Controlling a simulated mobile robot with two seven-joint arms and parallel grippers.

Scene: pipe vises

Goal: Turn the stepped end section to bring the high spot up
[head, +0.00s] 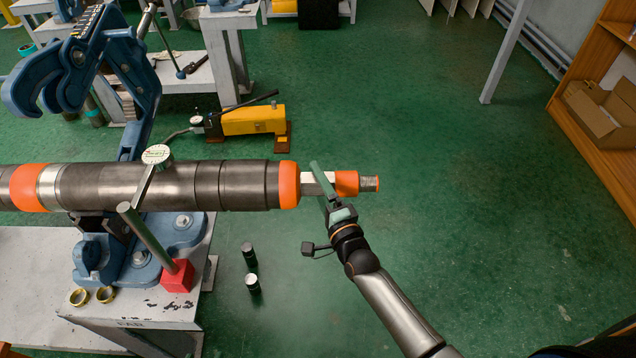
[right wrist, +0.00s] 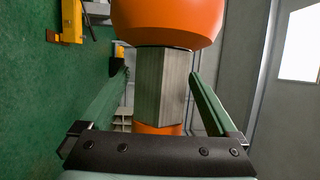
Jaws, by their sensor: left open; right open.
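A dark steel pipe (head: 235,184) lies level across the head view. Its stepped end section has a bare hex part (head: 316,184), an orange band (head: 346,184) and a threaded tip (head: 370,184). A dial gauge (head: 156,154) stands at the pipe on a post with a red base (head: 177,277); its reading is too small to read. My right gripper (head: 325,180) is open at the hex part. In the right wrist view its fingers (right wrist: 158,77) stand on either side of the hex (right wrist: 162,85); contact cannot be told. My left gripper is out of view.
A blue pipe vise (head: 125,75) stands open behind the pipe; its base sits on the grey bench (head: 30,275). A yellow hand pump (head: 253,120) is on the green floor. Two dark cylinders (head: 250,270) show below the pipe. The floor right of the pipe end is clear.

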